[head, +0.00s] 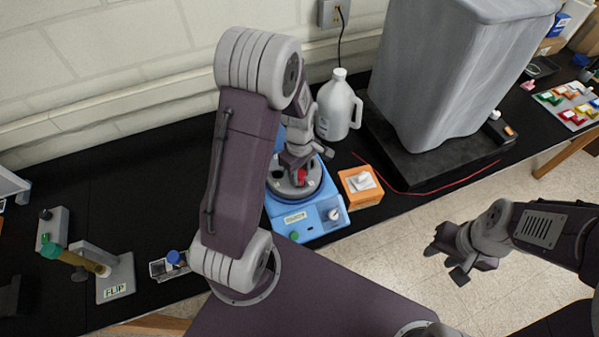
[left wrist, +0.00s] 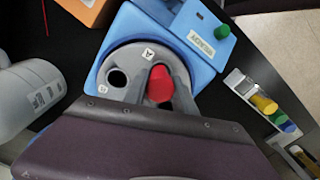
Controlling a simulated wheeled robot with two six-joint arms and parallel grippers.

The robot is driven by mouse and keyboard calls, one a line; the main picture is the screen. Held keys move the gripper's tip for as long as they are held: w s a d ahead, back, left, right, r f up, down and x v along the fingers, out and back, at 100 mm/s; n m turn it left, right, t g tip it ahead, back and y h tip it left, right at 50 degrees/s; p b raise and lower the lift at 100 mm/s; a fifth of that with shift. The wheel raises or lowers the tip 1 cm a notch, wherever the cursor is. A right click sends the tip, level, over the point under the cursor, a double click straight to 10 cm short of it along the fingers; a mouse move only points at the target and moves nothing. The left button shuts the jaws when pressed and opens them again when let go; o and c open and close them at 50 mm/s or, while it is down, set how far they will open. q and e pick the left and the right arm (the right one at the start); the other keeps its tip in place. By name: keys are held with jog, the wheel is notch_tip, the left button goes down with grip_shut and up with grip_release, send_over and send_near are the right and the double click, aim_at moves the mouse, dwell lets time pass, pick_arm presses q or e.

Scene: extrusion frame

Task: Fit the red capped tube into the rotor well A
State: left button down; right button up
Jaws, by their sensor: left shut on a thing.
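The red capped tube (left wrist: 160,84) shows only its red cap in the left wrist view, over the grey rotor beside the label A. The cap is also partly visible in the head view (head: 302,176). My left gripper (head: 295,162) is shut on it above the rotor. The tube's body is hidden, so I cannot tell how deep it sits in a well. The rotor (left wrist: 110,62) lies in the blue centrifuge (head: 318,214), with one dark empty well (left wrist: 117,78) left of the cap. My right gripper (head: 447,264) is open and empty, off the bench front.
An orange box (head: 361,192) stands right of the centrifuge. A rack with colored caps (left wrist: 262,104) and a stand marked FLIP (head: 116,280) are at the left.

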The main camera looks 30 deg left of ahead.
pick_arm(q)
jog(key=shift+s+f, duration=0.1)
jog(key=shift+f, duration=0.05)
jog(key=c, duration=1)
grip_release()
jog(key=shift+r, duration=0.35)
notch_tip(320, 180, up, 12)
jog(key=s+d+f+m, duration=0.1)
jog(key=s+f+m, duration=0.1)
jog(key=m, duration=0.2)
jog(key=s+d+f+m, duration=0.2)
jog(key=s+m, duration=0.1)
jog(key=m, duration=0.2)
jog(key=s+d+f+m+t, duration=0.1)
jog(key=s+d+f+m, duration=0.1)
jog(key=m, duration=0.3)
jog(key=shift+s+b, duration=0.4)
jog(key=shift+s, duration=0.3)
